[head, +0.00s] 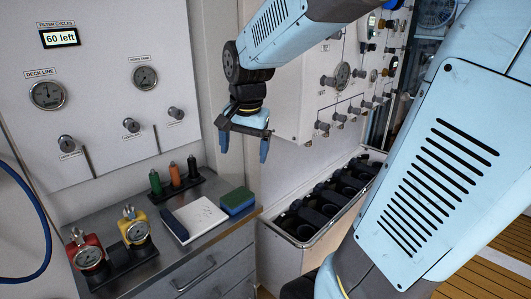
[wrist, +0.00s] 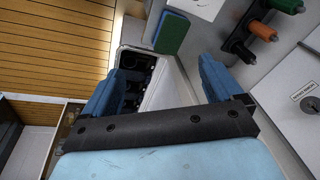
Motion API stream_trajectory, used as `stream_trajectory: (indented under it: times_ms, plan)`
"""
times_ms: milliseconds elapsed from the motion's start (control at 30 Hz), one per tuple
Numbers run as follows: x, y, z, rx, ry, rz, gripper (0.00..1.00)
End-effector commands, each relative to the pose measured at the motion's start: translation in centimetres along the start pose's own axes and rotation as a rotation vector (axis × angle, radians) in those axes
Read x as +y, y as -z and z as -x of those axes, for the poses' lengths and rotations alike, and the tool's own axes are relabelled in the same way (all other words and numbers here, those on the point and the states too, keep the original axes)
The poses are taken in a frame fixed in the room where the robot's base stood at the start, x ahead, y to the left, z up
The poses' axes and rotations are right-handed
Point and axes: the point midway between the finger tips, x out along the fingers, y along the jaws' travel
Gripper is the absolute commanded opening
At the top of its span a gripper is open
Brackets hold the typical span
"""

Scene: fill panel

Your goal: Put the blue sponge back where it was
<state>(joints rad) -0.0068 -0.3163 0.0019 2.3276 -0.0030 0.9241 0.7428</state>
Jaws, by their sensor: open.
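The blue sponge (head: 238,205), with a green top layer, lies on the grey metal counter (head: 158,262) near its right end, just right of a white notepad (head: 198,219). In the wrist view the sponge (wrist: 172,33) shows its green face near the top, beyond the fingertips. My gripper (head: 244,146) is open and empty, pointing down above and slightly right of the sponge, apart from it. Its two blue fingers also show in the wrist view (wrist: 160,85), with nothing between them.
Green, orange and black handled tools (head: 174,180) stand in a rack behind the notepad. Red and yellow gauges (head: 110,243) stand at the counter's left. A bin with black compartments (head: 305,232) is right of the counter. Wall panels with gauges and knobs (head: 100,95) rise behind.

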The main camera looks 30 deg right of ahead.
Motion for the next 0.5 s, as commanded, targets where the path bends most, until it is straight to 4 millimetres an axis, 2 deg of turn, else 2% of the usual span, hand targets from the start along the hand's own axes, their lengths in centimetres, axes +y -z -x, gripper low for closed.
stream_trajectory:
  times_ms: [33, 200, 500]
  plan:
    - [0.7, -0.7, 1.0, 0.023, 0.020, 0.059, 0.93]
    - [2.8, -3.0, 3.4, 0.097, 0.066, 0.277, 0.93]
    - [6.1, -6.6, 5.8, 0.229, 0.104, 0.615, 0.93]
